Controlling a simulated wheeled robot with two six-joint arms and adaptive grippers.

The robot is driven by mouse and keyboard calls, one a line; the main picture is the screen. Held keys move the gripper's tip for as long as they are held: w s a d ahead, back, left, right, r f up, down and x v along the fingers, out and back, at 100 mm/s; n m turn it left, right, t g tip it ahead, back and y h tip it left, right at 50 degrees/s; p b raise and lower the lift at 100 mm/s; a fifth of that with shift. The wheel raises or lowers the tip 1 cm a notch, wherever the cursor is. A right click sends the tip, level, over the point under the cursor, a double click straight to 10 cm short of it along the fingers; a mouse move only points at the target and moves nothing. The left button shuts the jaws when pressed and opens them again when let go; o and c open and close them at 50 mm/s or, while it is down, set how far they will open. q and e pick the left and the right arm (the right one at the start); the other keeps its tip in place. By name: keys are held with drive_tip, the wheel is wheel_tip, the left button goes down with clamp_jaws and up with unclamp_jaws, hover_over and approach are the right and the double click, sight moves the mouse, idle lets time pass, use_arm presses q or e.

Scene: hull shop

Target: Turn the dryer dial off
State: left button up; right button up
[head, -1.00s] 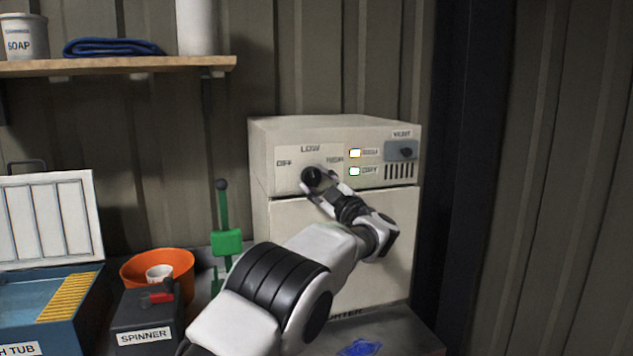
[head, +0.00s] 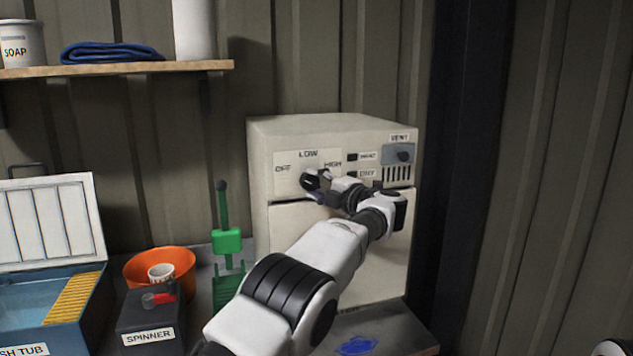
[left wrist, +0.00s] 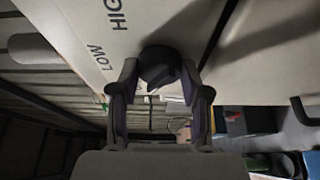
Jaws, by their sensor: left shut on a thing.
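The dryer (head: 345,135) is a cream box with a control panel marked OFF, LOW and HIGH. Its black dial (head: 309,182) sits below these words. My left gripper (head: 314,188) is shut on the dial, coming from the front right. In the left wrist view the dial (left wrist: 158,65) sits between the two fingertips (left wrist: 160,88). The fingers partly cover the dial, so I cannot read its pointer clearly. The two indicator lamps (head: 352,157) right of the dial are dark.
A vent knob (head: 404,153) sits at the panel's right. On the left are a green-handled tool (head: 228,241), an orange bowl (head: 181,259), the spinner box (head: 149,322) and the wash tub (head: 70,318). A blue cloth (head: 357,345) lies on the counter in front.

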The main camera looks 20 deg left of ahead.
use_arm(q)
drive_tip(key=shift+r, duration=0.2)
idle(0.3)
drive_tip(key=o, duration=1.2)
drive_tip(key=shift+w, duration=0.1)
drive_tip(key=shift+c, duration=0.2)
drive_tip(key=shift+f, duration=0.15)
drive_tip(key=shift+f, duration=0.1)
